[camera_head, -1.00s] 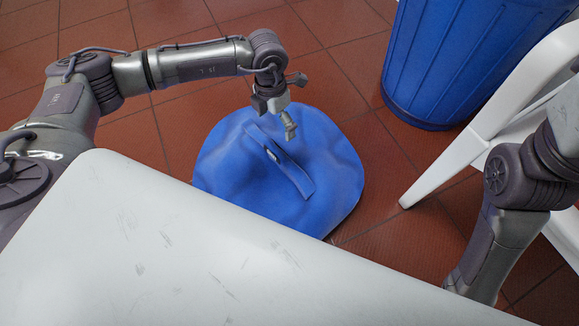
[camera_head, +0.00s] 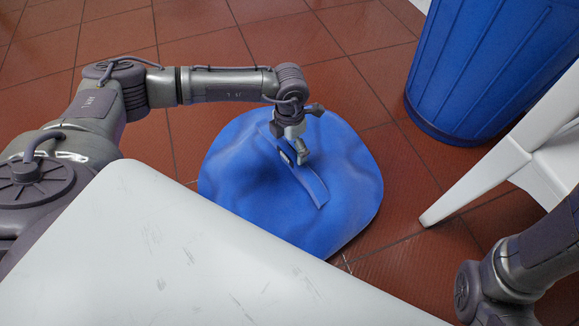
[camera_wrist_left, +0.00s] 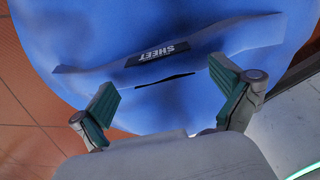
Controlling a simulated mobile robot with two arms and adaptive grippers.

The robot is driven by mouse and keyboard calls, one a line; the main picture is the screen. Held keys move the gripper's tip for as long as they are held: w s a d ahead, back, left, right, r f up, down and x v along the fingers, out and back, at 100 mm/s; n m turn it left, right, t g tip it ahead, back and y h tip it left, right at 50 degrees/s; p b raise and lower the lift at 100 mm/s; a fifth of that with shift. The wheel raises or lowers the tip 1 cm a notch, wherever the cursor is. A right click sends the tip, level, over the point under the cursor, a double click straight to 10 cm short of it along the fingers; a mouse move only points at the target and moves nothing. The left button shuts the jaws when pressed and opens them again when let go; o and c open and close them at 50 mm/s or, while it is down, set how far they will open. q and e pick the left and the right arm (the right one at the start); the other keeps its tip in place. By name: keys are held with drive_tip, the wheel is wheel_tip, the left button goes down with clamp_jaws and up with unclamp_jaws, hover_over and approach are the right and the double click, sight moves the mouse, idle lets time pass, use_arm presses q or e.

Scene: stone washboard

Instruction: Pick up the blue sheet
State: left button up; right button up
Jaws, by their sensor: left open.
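The blue sheet (camera_head: 250,190) is a rounded bundle on the tiled floor, with a raised strap-like fold across its top. In the left wrist view, the sheet (camera_wrist_left: 100,40) fills most of the picture and its strap bears a dark label reading "SHEET" (camera_wrist_left: 157,54). My left gripper (camera_head: 300,155) is over the sheet's top, close to the strap. In the left wrist view, my left gripper (camera_wrist_left: 165,105) is open, its green-padded fingers apart on either side of a dark slit below the label. Whether the fingers touch the sheet is unclear. My right gripper is out of view.
A white surface (camera_head: 200,260) fills the lower front. A blue ribbed bin (camera_head: 490,65) stands at the upper right, with a white chair or stool leg (camera_head: 480,180) below it. Red-brown floor tiles (camera_head: 110,40) are clear behind and left of the sheet.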

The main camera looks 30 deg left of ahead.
use_arm(q)
wheel_tip(320, 180, down, 3)
drive_tip(key=shift+r+b, duration=0.1)
drive_tip(key=shift+b, duration=0.65)
drive_tip(key=shift+c, duration=0.2)
drive_tip(key=shift+w+r, duration=0.1)
drive_tip(key=c, duration=1.6)
